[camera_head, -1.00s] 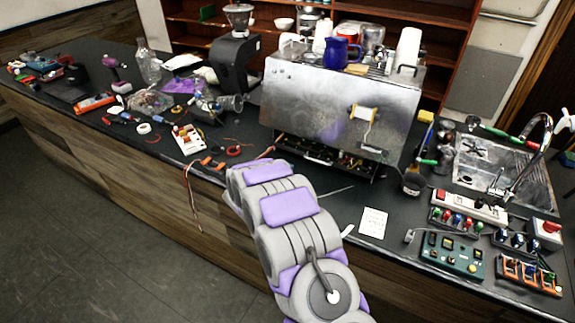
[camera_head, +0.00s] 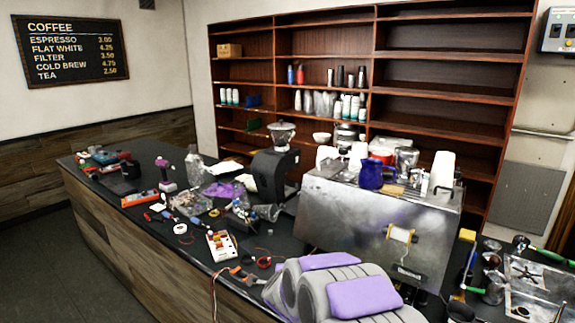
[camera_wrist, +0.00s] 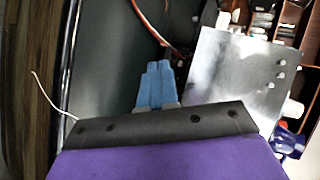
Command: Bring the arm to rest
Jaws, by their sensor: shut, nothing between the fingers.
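My gripper (camera_wrist: 155,85) shows in the wrist view with its two blue fingers together and nothing between them. It is over the dark counter, beside the brewer's steel side. My grey and purple arm shows at the bottom of the head view, in front of the brewer; the gripper itself is hidden there.
The counter (camera_head: 150,243) holds a grinder (camera_head: 272,175), a white power strip (camera_head: 221,245), a purple drill (camera_head: 165,172) and loose wires. A blue jug (camera_head: 371,174) and cups stand on the brewer. The floor at left is clear.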

